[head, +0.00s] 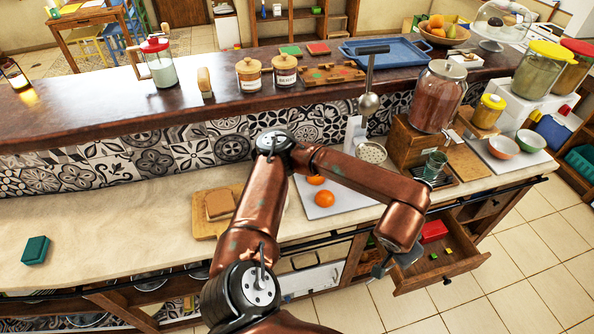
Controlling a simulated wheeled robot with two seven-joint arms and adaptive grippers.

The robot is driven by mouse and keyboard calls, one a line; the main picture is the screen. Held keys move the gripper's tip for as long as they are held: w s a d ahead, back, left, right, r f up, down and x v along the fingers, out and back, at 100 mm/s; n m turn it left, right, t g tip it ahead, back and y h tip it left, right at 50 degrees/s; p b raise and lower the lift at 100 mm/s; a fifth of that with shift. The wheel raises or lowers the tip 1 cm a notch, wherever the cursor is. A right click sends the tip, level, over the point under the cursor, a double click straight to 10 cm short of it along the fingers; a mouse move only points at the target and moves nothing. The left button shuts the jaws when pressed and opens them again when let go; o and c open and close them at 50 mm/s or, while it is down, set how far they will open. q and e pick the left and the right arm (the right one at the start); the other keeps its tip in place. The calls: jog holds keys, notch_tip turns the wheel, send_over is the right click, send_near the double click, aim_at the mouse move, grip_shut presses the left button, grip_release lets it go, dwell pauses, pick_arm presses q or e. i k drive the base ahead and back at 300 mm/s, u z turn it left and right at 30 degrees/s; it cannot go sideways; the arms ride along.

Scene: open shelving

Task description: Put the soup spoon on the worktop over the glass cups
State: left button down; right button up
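A metal ladle-shaped spoon (369,103) hangs from a dark bar near the raised counter's front edge, right of the middle. A perforated skimmer (372,152) hangs below it. I cannot tell which is the soup spoon. The pale worktop (110,225) runs along the lower left and middle. Rounded glass-like items (86,320) show under its left part, partly hidden; I cannot tell whether they are cups. My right arm bends across the middle. Its gripper (392,263) shows only in part near the open drawer; its fingers are unclear. My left gripper is out of view.
A green block (35,250) and a cutting board (205,213) with bread lie on the worktop. Oranges (324,198) lie on a white board. An open drawer (440,262) juts out at right. Jars (440,97) stand behind. The worktop between block and bread is clear.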

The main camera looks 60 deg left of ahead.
aim_at(165, 217)
jog(key=u, duration=2.45)
jog(key=i, duration=1)
jog(key=z, duration=0.15)
